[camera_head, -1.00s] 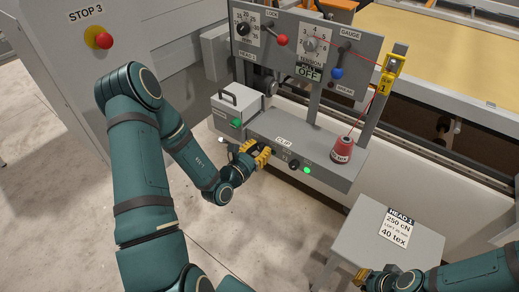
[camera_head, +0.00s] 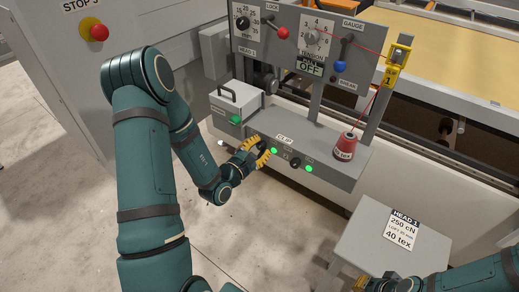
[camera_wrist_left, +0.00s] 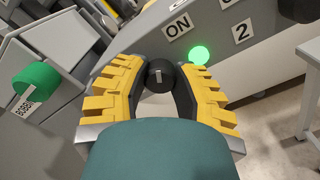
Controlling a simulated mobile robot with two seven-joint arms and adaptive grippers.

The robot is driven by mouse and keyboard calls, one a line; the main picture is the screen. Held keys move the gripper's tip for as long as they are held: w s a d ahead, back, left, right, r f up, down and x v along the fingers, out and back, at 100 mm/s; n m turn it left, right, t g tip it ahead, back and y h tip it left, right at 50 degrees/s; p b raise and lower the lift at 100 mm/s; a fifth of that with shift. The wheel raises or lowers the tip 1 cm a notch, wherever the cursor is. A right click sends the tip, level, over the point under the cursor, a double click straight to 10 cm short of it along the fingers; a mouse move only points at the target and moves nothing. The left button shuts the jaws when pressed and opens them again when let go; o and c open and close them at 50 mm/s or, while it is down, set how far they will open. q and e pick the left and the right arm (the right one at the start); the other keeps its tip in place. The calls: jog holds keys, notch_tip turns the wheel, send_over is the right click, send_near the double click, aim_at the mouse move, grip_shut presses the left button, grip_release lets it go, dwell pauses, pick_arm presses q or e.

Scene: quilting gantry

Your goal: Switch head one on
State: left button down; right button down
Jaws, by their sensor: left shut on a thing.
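Head one's control box (camera_head: 345,180) stands below the gauge panel. In the left wrist view a round black knob (camera_wrist_left: 160,74) with a white mark sits between the yellow fingers. My left gripper (camera_wrist_left: 161,70) is shut on this knob; the gripper also shows at the box's front left in the head view (camera_head: 259,151). The fingers mostly hide the knob there. A green lamp (camera_wrist_left: 200,55) beside the knob is lit, under an ON label (camera_wrist_left: 178,24). My right gripper (camera_head: 372,284) is at the bottom edge, partly cut off; its opening is unclear.
A second black knob (camera_head: 295,163) and lit green lamp (camera_head: 309,168) are farther right on the box. A red thread cone (camera_head: 344,147) stands on top. A bobbin box (camera_head: 236,108) is at left, a small table with a card (camera_head: 400,230) at lower right.

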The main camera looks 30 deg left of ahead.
dwell(0.4)
pick_arm(q)
jog(key=c, duration=0.7)
grip_release()
jog(key=shift+s+a, duration=0.15)
jog(key=shift+s, duration=1.75)
jog(key=shift+s+a, duration=0.15)
jog(key=shift+s, duration=1.75)
jog(key=shift+d+m, duration=0.1)
jog(key=shift+m, duration=0.2)
